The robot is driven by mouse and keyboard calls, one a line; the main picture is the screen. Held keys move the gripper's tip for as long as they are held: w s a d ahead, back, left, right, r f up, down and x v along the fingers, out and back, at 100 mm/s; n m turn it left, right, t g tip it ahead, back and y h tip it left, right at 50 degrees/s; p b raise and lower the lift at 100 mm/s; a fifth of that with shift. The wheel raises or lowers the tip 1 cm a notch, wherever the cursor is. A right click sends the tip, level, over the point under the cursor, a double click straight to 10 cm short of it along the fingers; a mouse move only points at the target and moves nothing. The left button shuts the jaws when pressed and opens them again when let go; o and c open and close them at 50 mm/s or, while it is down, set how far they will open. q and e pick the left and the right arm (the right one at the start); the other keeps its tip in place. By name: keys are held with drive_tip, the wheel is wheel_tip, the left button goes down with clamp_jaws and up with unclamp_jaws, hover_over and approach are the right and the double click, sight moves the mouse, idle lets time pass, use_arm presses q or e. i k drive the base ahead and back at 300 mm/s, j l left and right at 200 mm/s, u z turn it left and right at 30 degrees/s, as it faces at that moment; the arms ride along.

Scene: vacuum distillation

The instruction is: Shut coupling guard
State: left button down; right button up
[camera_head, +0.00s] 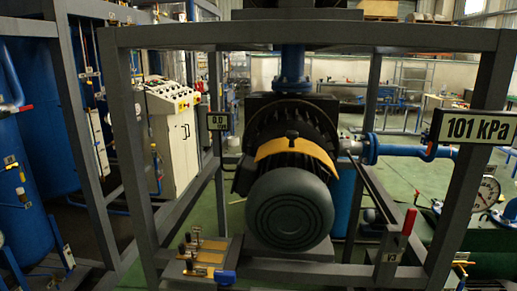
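A yellow-orange curved band (297,149) arches over the top of the dark motor and pump unit (290,200), in the middle of the view. It looks like the coupling guard, but I cannot tell whether it is fully shut. A small dark knob (291,134) sits at its top. The unit stands inside a grey steel frame (300,36). Neither of my grippers is in view.
Grey frame posts (131,150) stand left and right of the unit. A red-handled lever (409,222) labelled V3 and a brass valve group (203,257) are low in front. A "101 kPa" sign (477,127) hangs at right. A control cabinet (174,140) stands behind left.

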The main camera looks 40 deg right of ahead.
sight(292, 142)
drive_tip(key=z, duration=1.45)
